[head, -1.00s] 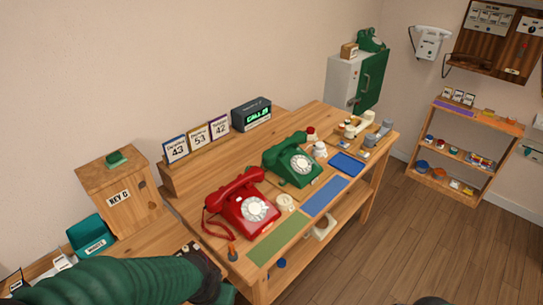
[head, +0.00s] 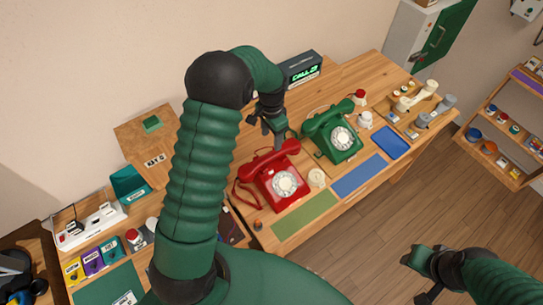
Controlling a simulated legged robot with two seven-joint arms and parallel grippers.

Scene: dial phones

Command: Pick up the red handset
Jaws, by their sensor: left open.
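The red telephone (head: 283,187) stands on the wooden desk, with its red handset (head: 268,158) resting across the top. A red cord hangs at its left side. My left gripper (head: 274,138) is open and points down just above and behind the handset, near its upper right part. I cannot tell whether the fingers touch it. My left arm rises in front of the desk and hides part of its left side. My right gripper (head: 420,274) is at the lower right, over the floor and away from the desk. Its jaw opening is not clear.
A green telephone (head: 333,131) stands close to the right of the red one. A green mat (head: 304,215), a blue mat (head: 358,177) and a blue tray (head: 391,142) lie along the front. A display box (head: 301,70) stands behind. Floor is free in front.

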